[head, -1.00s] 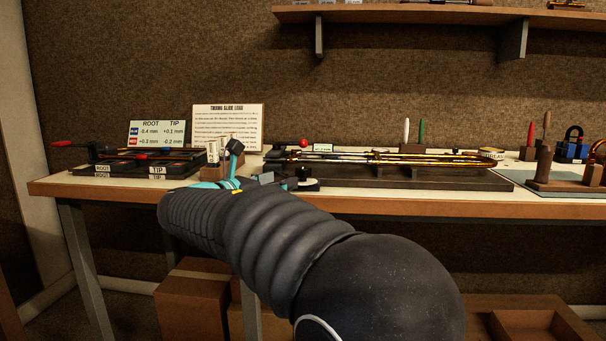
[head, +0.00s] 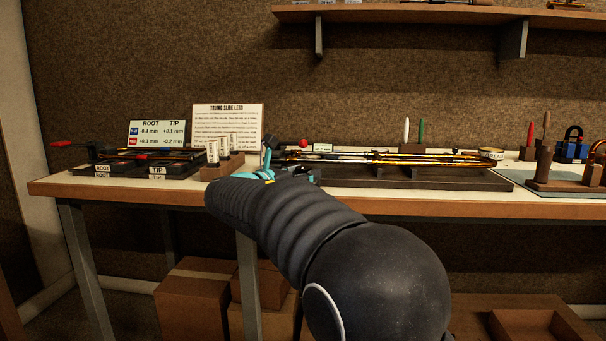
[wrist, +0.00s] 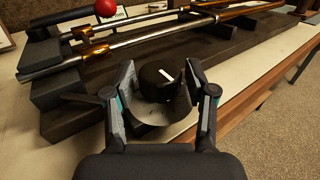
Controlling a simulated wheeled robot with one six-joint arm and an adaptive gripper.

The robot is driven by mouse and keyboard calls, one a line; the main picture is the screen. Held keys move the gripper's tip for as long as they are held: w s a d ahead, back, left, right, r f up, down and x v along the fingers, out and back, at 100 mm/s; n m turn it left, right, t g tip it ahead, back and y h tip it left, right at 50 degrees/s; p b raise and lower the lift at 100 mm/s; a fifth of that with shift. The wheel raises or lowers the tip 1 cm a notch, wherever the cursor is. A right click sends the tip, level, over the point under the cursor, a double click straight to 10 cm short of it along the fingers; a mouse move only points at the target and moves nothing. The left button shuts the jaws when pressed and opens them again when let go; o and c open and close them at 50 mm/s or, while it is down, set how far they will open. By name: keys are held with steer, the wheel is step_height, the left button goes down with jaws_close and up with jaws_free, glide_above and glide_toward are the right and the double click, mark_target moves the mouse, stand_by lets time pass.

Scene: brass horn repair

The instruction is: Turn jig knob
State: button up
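The jig knob (wrist: 160,80) is a round black knob with a white pointer line on top, seen in the wrist view at the front end of the dark jig. It sits on a round base close to the bench's front edge. My gripper (wrist: 160,88) is open, with one finger on each side of the knob. A gap shows between the left finger and the knob; the right finger is close to it, and I cannot tell whether it touches. In the head view my arm hides the knob, and only part of my gripper (head: 268,172) shows.
The jig (head: 420,180) carries long brass and silver slide tubes, with a red ball (head: 304,143) behind its left end. A block with white cylinders (head: 222,160) and a ROOT/TIP fixture (head: 130,168) stand to the left. The bench edge (head: 400,207) runs along the front.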

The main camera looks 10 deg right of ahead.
steer(key=c, duration=0.8)
steer(key=shift+n+t+y, duration=0.4)
steer(key=shift+t, duration=0.1)
steer(key=n+t+y+b, duration=0.3)
steer(key=y, duration=0.1)
steer(key=shift+s+d+f+n+t+y+b, duration=0.1)
steer(key=shift+d+f+n+t+y+b, duration=0.05)
steer(key=shift+n+t+y+b, duration=0.2)
steer(key=n+t+y+b, duration=0.1)
steer(key=n+y+b, duration=0.1)
steer(key=y+b, duration=0.1)
steer(key=n+t+y+b, duration=0.1)
steer(key=n+y+b, duration=0.2)
steer(key=y, duration=0.1)
steer(key=shift+f, duration=0.1)
steer(key=shift+n+y+b, duration=0.45)
steer(key=shift+y+b, duration=0.3)
steer(key=shift+y, duration=0.1)
steer(key=shift+r+n+y, duration=0.25)
steer(key=shift+n+y, duration=0.35)
steer(key=shift+y, duration=0.7)
